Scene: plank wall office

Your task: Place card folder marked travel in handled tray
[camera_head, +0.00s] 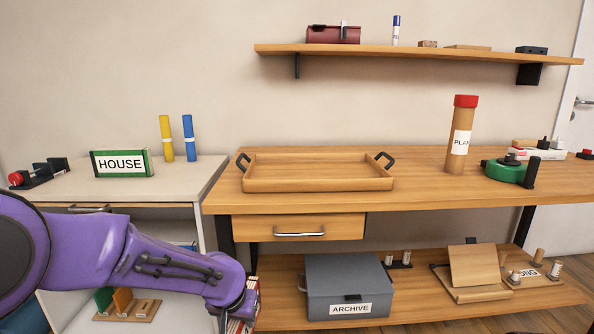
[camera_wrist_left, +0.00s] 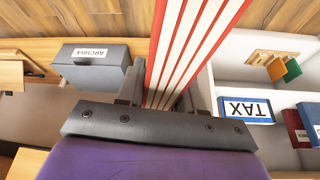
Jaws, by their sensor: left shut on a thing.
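The handled tray (camera_head: 318,185) is a shallow wooden tray with two dark handles, standing empty on the wooden desk in the head view. My left gripper (camera_head: 246,304) is low in front of the desk, below the desktop and left of the grey archive box. In the left wrist view, the left gripper (camera_wrist_left: 166,98) is shut on a card folder (camera_wrist_left: 195,45) with red and white striped edges. The folder also shows partly at the gripper in the head view (camera_head: 238,325). Its label is not visible, so I cannot read a marking. My right gripper is not in view.
The grey archive box (camera_head: 350,280) stands on the lower shelf. A labelled tube (camera_head: 459,140) and green tape dispenser (camera_head: 507,171) stand right of the tray. A HOUSE box (camera_head: 122,163) is on the white cabinet. A tax box (camera_wrist_left: 246,109) shows in the wrist view.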

